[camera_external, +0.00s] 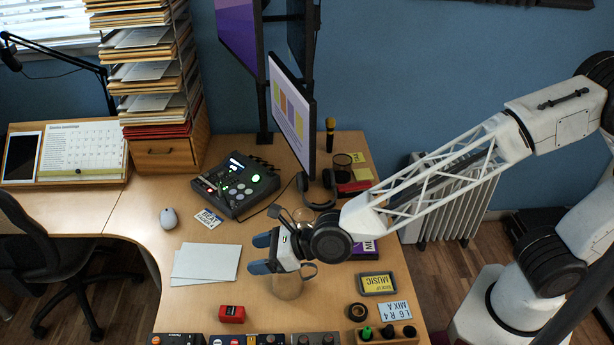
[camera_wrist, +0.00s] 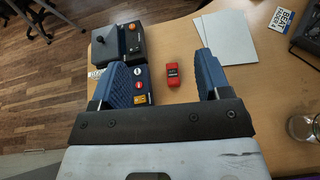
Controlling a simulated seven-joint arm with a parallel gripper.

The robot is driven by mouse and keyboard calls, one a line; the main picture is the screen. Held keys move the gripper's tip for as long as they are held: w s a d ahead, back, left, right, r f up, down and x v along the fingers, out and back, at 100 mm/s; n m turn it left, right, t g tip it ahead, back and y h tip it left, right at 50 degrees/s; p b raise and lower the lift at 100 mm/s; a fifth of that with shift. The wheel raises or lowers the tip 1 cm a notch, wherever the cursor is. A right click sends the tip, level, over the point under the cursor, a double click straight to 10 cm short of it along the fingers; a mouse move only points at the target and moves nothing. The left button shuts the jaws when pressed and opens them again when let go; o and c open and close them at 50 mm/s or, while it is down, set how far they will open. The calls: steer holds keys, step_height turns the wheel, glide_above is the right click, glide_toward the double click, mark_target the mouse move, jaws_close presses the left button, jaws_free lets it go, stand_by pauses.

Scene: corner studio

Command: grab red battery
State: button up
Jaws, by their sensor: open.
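The red battery (camera_external: 231,314) is a small red block with a dark marking, lying on the wooden desk near its front edge. It also shows in the wrist view (camera_wrist: 173,75), between the two fingers and farther out than their tips. My gripper (camera_external: 262,254) is open and empty, with blue fingers, above the desk and up and to the right of the battery in the external view. In the wrist view my gripper (camera_wrist: 160,65) has its fingers wide apart. Nothing hides the battery.
Small pedal boxes (camera_external: 265,339) stand along the front edge, close to the battery. White sheets (camera_external: 206,263) lie behind it. A glass jug (camera_external: 288,284) stands right beside my gripper. A wooden holder (camera_external: 386,335) and black tape roll (camera_external: 357,312) are to the right.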

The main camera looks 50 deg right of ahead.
glide_toward(241, 312)
steer(key=shift+x, duration=1)
steer(key=shift+f, duration=0.15)
steer(key=shift+x, duration=1.2)
steer(key=shift+x, duration=2.6)
steer(key=c, duration=1.1)
steer(key=shift+c, duration=0.2)
